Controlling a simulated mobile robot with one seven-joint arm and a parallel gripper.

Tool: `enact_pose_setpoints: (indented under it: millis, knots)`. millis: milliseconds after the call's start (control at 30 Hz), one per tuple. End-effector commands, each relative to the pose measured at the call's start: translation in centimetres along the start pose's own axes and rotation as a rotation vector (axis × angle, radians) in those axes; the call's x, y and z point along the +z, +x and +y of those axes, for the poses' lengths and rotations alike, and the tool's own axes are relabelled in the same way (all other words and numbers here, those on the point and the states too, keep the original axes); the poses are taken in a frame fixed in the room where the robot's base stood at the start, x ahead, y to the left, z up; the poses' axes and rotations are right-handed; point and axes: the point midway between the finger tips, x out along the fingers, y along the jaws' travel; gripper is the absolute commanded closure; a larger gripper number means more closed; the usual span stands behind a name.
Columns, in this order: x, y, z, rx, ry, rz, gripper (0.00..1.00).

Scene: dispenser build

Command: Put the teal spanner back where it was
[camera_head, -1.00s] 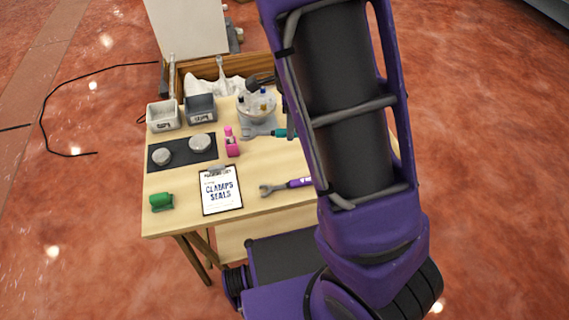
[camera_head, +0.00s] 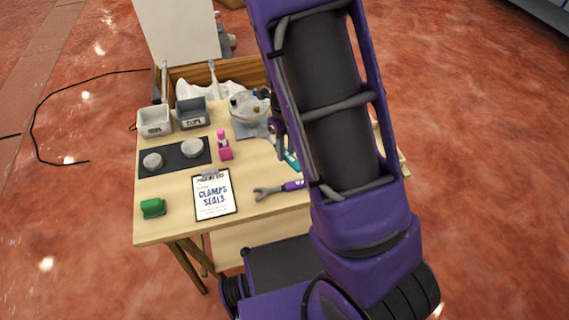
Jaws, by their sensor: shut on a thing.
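The teal spanner (camera_head: 291,161) shows as a short length of teal handle on the right half of the table, beside my arm. It is angled down to the right, and its far end is hidden behind the arm. My gripper (camera_head: 274,138) is at the spanner's upper end, just right of the pink bottle, and is shut on it. The fingertips are small and partly hidden by my arm. I cannot tell whether the spanner touches the table.
A purple spanner (camera_head: 280,190) lies nearer the front edge. A clipboard (camera_head: 213,196), green object (camera_head: 153,208), pink bottle (camera_head: 224,146), dark mat (camera_head: 172,158) with two grey discs, two labelled bins (camera_head: 192,114) and a round dispenser (camera_head: 247,106) occupy the table.

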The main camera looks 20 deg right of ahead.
Motion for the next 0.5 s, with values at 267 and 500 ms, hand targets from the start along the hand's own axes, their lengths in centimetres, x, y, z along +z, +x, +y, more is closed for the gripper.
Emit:
enact_pose_setpoints:
  millis: [267, 500]
  knots:
    - [0.0, 2.7, -0.1, 0.0, 0.001, 0.0, 1.0]
    - [0.0, 5.0, 0.0, 0.0, -0.002, -0.001, 1.0]
